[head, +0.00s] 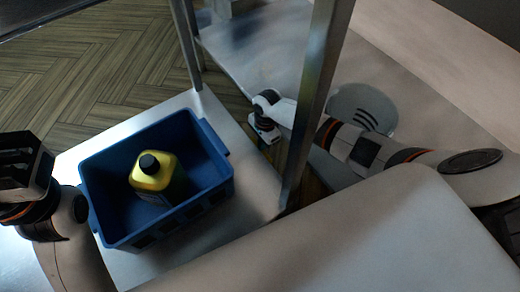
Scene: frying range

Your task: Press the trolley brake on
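A metal trolley (262,190) with upright posts stands in front of me in the head view. Its brake cannot be made out; the low part of the trolley is hidden by its shelf, a post and my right arm. My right gripper (265,132) reaches in from the right, behind the near post (322,75), and points downward beside the shelf edge. Its fingers are too small and dark to tell whether they are open. My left gripper (22,165) is at the left edge, left of the blue crate, and its finger gap is unclear.
A blue crate (226,180) on the shelf holds a yellow bottle (152,172) with a black cap. A grey metal surface (262,45) lies behind the post. Wood-patterned floor (110,60) is clear at the upper left.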

